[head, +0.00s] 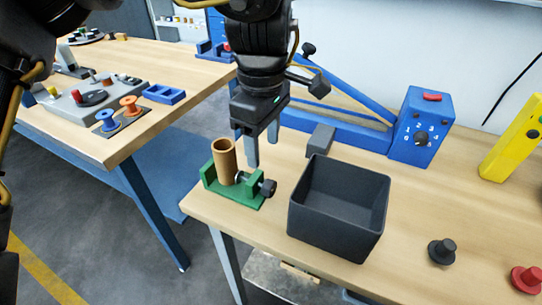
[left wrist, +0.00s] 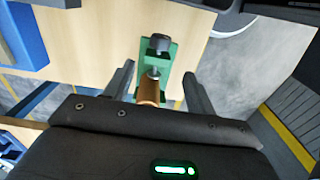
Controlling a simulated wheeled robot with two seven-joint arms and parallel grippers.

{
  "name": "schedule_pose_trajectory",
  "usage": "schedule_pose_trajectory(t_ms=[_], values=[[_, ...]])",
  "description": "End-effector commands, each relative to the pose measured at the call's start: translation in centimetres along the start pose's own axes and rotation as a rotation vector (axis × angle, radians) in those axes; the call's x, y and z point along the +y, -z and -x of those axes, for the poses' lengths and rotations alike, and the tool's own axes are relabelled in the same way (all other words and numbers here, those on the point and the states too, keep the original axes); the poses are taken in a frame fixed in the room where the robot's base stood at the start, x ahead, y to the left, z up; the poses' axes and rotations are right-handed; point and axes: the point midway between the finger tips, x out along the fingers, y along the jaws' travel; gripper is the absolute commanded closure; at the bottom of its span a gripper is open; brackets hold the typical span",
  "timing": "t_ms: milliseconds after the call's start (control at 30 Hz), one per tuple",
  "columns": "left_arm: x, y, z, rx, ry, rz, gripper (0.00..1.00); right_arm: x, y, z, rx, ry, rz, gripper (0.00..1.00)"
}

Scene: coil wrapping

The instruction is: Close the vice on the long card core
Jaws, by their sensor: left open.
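The brown card core (head: 224,163) stands upright in the green vice (head: 238,193) at the table's near left corner. The vice's dark screw knob (head: 267,188) is on its right side. My left gripper (head: 246,150) is open and empty, pointing down just above and to the right of the core. In the left wrist view, the core (left wrist: 149,90) and the green vice (left wrist: 152,62) show between the two spread fingers, with the dark knob (left wrist: 159,43) beyond them. Whether the jaws touch the core cannot be told. My right gripper is not in view.
A dark open bin (head: 340,205) stands right of the vice. Behind is a blue machine with a dial (head: 421,125) and a long blue arm. A black knob (head: 441,251) and a red one (head: 526,279) lie at the right. Another bench with spools stands at left.

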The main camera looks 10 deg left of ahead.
Motion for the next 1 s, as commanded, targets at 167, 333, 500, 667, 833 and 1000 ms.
schedule_pose_trajectory(t_ms=[167, 333, 500, 667, 833, 1000], values=[[0.1, -0.2, 0.0, 0.0, -0.001, -0.005, 0.44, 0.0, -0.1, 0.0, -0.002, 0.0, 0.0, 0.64], [0.1, -0.2, -1.2, 0.0, 0.002, -0.007, 0.44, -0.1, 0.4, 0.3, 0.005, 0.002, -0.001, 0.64], [0.0, -0.1, -4.1, 0.001, 0.004, -0.006, 0.44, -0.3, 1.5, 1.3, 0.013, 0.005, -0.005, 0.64], [0.0, -0.1, -7.1, 0.001, 0.002, -0.004, 0.44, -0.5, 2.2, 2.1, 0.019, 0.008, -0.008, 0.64], [-0.1, -0.1, -9.4, 0.0, 0.002, -0.003, 0.44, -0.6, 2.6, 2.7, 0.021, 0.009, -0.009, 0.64], [0.0, -0.1, -10.6, 0.0, 0.0, -0.001, 0.44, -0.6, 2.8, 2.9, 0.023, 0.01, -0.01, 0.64]])
